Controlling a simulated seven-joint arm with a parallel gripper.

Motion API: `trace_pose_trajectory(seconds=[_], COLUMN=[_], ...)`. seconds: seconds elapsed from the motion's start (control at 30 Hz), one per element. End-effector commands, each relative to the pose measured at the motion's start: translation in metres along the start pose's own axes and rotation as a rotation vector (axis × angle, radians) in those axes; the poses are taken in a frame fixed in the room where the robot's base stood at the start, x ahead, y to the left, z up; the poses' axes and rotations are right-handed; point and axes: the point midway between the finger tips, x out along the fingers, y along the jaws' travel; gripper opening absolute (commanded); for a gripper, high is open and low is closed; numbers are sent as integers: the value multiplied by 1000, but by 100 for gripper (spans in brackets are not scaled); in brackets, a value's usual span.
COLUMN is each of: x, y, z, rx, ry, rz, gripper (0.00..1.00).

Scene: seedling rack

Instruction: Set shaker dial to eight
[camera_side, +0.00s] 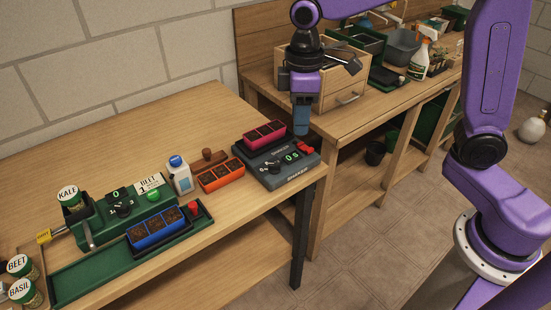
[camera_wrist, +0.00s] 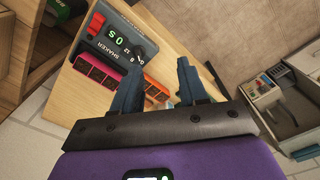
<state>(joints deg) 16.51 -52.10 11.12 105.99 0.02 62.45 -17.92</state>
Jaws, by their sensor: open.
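The shaker (camera_side: 285,172) is a dark grey box at the right end of the table, labelled SHAKER on its front. Its dial (camera_side: 273,163) is a dark knob with small numbers beside it, and I cannot tell its setting. A display (camera_side: 291,156) next to it shows green digits that look like 0 and S, and a red switch (camera_side: 305,148) is at the right. A magenta seedling tray (camera_side: 264,133) sits on its back. My gripper (camera_side: 301,128) is open and empty above the shaker's right side. The wrist view shows the shaker (camera_wrist: 118,38) beyond the fingers (camera_wrist: 158,95).
An orange tray (camera_side: 221,175) and a white bottle with a blue cap (camera_side: 179,176) stand left of the shaker. Farther left are a green machine (camera_side: 120,217), a blue tray (camera_side: 158,230) and labelled cans. A wooden drawer box (camera_side: 340,88) stands behind my gripper.

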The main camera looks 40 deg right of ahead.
Motion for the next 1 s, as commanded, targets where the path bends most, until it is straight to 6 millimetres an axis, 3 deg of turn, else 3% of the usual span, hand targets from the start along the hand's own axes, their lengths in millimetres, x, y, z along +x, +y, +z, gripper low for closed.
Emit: trace_pose_trajectory(seconds=[0.1,0.3,0.57,0.77,1.0], x=[2,4,11,38,84], y=[25,54,64,64,63], z=[-23,-43,-48,-47,-47], rx=[25,52,60,60,60], ry=[-5,-8,-10,-12,-13], rz=[-1,-2,-3,-4,-4], gripper=[43,43,43,43,43])
